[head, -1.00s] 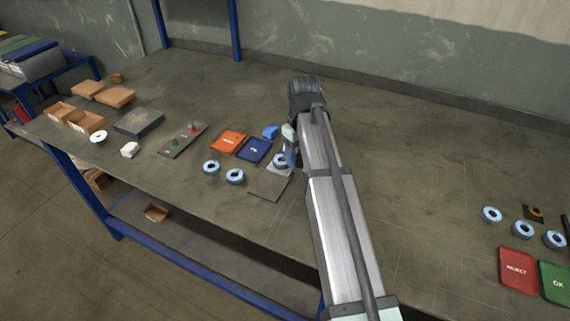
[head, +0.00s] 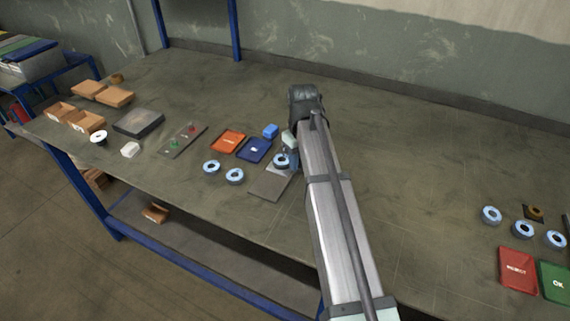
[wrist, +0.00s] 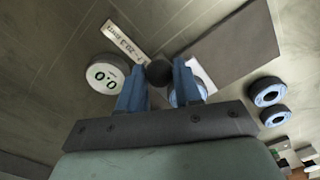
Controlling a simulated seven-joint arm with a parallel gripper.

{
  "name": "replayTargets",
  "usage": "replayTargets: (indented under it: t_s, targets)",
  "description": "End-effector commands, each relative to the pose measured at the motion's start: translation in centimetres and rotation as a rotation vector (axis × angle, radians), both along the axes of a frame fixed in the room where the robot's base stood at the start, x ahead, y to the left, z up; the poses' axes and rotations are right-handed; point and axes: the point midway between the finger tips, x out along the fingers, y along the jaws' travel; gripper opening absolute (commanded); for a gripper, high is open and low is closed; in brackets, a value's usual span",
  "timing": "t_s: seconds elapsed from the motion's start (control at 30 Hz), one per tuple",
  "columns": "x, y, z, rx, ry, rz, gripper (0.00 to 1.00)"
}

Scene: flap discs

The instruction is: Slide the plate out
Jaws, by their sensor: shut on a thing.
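A flat dark grey plate (head: 269,183) lies near the front edge of the bench in the head view; it also shows at the upper right of the wrist view (wrist: 235,45). A paler piece shows beside it, under a blue-ringed disc (head: 281,160) that my gripper partly hides. My gripper (wrist: 159,70) is shut on a dark round knob (wrist: 158,75), with one blue finger on each side. What the knob is fixed to is hidden.
Two more discs (head: 211,167) (head: 235,176) lie left of the plate. An orange tray (head: 228,141), a blue tray (head: 254,150) and a blue block (head: 270,131) stand close behind. Red (head: 517,270) and green (head: 556,282) trays lie far right. The bench behind my arm is clear.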

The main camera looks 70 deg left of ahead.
Motion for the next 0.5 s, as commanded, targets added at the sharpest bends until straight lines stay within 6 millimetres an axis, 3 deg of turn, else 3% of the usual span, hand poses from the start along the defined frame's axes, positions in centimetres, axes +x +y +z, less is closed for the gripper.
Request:
replayTargets:
  t_s: [0.1,0.5]
  targets:
    - [0.00,0.00,0.00,0.000,0.000,0.000,0.17]
    - [-0.92,-0.96,-0.01,0.000,0.000,0.000,0.17]
